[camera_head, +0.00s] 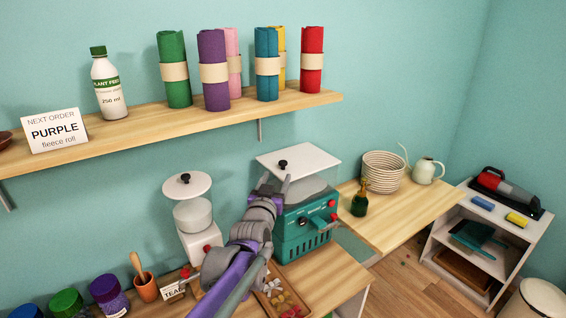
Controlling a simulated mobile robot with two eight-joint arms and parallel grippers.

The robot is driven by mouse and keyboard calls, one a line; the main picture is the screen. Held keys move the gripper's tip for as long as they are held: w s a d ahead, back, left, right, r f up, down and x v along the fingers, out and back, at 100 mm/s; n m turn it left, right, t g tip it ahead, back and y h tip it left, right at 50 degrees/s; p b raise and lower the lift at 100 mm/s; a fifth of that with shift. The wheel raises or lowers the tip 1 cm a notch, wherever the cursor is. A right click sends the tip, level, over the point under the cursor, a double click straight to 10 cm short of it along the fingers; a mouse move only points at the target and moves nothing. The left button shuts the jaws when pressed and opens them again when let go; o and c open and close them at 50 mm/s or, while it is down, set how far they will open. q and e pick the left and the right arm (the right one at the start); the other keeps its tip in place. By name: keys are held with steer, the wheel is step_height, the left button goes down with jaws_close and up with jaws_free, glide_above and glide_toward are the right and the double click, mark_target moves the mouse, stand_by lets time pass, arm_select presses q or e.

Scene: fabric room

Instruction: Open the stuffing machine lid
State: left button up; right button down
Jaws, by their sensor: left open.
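The teal machine (305,235) stands on the wooden counter. It has a pale hopper and black and red controls on its front. Its flat white lid (315,162) with a black knob lies over the top and looks closed. My left gripper (274,184) is open and empty at the lid's front left edge, below the knob. Whether it touches the lid I cannot tell. My left arm hides the machine's left side. A smaller white machine (194,240) with a round white lid (187,187) and black knob stands to the left. My right gripper is out of view.
A shelf (150,126) with several fleece rolls, a bottle and an order sign runs above on the wall. Right of the teal machine are a green bottle (360,202), a basket (383,171) and a watering can (427,171). Jars and a tray (290,284) with small pieces crowd the counter.

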mark_target(282, 164)
arm_select(q)
steer(key=w, duration=0.3)
steer(key=w+d+p, duration=0.1)
steer(key=w, duration=0.4)
steer(key=shift+w+d, duration=0.15)
steer(key=shift+w, duration=0.2)
steer(key=shift+w+d+p, duration=0.1)
steer(key=shift+w+p, duration=0.2)
steer(key=shift+w, duration=0.3)
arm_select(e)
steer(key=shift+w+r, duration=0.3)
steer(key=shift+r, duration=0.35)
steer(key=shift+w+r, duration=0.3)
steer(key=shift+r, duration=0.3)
arm_select(q)
jaws_close()
